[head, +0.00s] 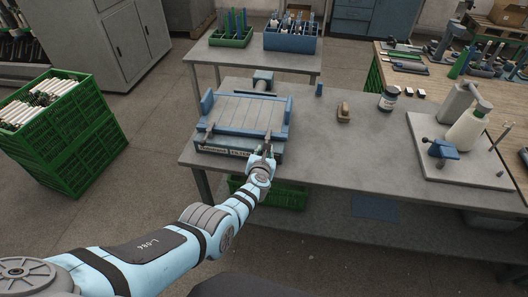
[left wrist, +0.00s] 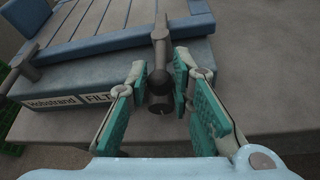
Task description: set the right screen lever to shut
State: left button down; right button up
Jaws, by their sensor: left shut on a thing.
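The screen unit (head: 245,113) is a grey slatted panel with blue side rails, on the grey table. Its right screen lever (head: 268,137) is a dark bar at the front right corner. In the left wrist view the right lever (left wrist: 160,80) has a round dark knob and points toward the camera over the front edge. My left gripper (head: 265,153) is at this lever. In the left wrist view its green-padded fingers (left wrist: 160,74) are shut on the lever, one on each side of the knob. The left screen lever (head: 209,130) stands at the front left corner. My right gripper is out of view.
A label plate (left wrist: 52,103) is on the unit's front face. The table's front middle is clear.

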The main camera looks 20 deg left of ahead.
pick_arm(q)
jog(key=shift+w+r, duration=0.1)
jog(key=c, duration=1.5)
grip_release()
jog(key=shift+o, duration=0.2)
jog(key=shift+d, duration=0.1)
